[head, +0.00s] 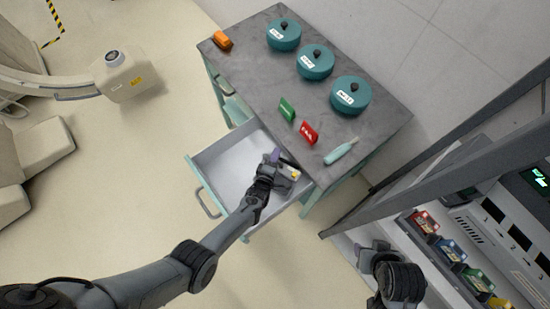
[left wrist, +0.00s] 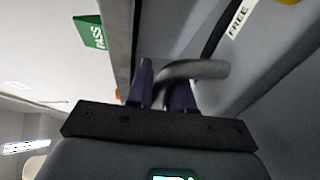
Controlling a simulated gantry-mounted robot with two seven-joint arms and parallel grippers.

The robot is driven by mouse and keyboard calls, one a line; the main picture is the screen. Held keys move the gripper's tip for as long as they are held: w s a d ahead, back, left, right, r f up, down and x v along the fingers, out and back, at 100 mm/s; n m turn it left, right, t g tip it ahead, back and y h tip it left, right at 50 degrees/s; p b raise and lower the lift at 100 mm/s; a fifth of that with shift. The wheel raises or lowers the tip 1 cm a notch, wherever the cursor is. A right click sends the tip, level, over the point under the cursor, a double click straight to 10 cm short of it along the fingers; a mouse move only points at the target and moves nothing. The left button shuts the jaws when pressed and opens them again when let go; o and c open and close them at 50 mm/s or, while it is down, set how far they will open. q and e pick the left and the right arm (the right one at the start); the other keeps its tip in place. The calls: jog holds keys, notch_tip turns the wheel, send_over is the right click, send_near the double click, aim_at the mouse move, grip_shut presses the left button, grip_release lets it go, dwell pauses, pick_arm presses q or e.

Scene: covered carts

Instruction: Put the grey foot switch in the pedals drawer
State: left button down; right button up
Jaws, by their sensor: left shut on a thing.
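The pulled-out drawer (head: 198,180) is on the cart's front, with a pale, empty-looking floor. My left gripper (head: 277,160) is over the drawer's right part, near the cart top's edge. It is shut on a grey block with a yellow-and-white patch, which I take as the grey foot switch (head: 285,171). In the left wrist view, a curved grey part (left wrist: 205,69) passes between the purple fingers (left wrist: 162,88). The arm hides part of the thing. My right gripper (head: 372,248) is away at the lower right; its fingers are unclear.
The cart top (head: 245,75) holds three teal lidded pots (head: 316,62), an orange item (head: 222,41), a green card (head: 287,109), a red card (head: 308,132) and a pale green bottle (head: 341,152). A rack with coloured boxes (head: 450,251) stands at right.

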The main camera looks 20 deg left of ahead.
pick_arm(q)
jog(key=shift+f, duration=0.5)
jog(key=shift+s+a+f, duration=0.1)
jog(key=shift+s+a, duration=0.05)
jog(key=shift+s, duration=0.05)
jog(key=shift+w, duration=0.1)
jog(key=c, duration=1.4)
grip_release()
jog(key=shift+f, duration=0.2)
jog(key=shift+c, duration=0.2)
jog(key=o, duration=0.4)
jog(key=shift+o, duration=0.2)
jog(key=shift+r, duration=0.2)
